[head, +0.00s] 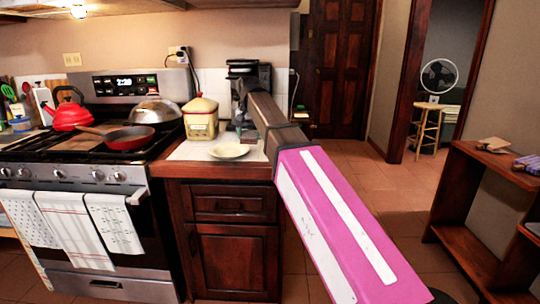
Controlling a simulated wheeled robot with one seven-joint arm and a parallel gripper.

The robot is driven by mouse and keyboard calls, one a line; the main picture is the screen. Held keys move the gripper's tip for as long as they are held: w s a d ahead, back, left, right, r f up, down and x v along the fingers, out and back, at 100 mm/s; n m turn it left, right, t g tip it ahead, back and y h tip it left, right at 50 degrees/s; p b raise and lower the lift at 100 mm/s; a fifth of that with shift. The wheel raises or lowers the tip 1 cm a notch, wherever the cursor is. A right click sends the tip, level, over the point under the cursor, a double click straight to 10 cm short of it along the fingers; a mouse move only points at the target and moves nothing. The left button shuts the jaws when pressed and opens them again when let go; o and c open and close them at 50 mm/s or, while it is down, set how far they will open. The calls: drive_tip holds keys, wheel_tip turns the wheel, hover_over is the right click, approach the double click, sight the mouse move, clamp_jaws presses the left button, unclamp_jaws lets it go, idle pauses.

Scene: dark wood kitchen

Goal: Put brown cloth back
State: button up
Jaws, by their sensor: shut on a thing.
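My arm reaches from the lower right toward the counter, with a pink and white link and a darker brownish-grey link beyond it. Its far end is small and dark against the black coffee maker. I cannot make out my gripper's fingers or anything held in them there. I cannot pick out a brown cloth with certainty. A small tan-brown thing (493,144) lies on the wooden shelf at the right, too small to identify.
The counter (190,152) holds a yellowish canister (201,119), a pale plate (229,150) and the coffee maker (240,68). The stove (85,150) carries a red kettle (72,117) and pan (128,139). The wooden shelf (462,195) stands right; floor between is open.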

drive_tip(key=d+f, duration=0.1)
drive_tip(key=d, duration=0.1)
drive_tip(key=w+d+f, duration=0.1)
drive_tip(key=d+f, duration=0.1)
drive_tip(key=d, duration=0.1)
drive_tip(key=d+f, duration=0.1)
drive_tip(key=d, duration=0.1)
drive_tip(key=shift+w+d+f, duration=0.15)
drive_tip(key=shift+d+f, duration=0.05)
drive_tip(key=shift+f, duration=2.15)
drive_tip(key=o, duration=1)
drive_tip(key=shift+f, duration=0.1)
drive_tip(key=shift+o, duration=0.2)
wheel_tip(320, 180, up, 12)
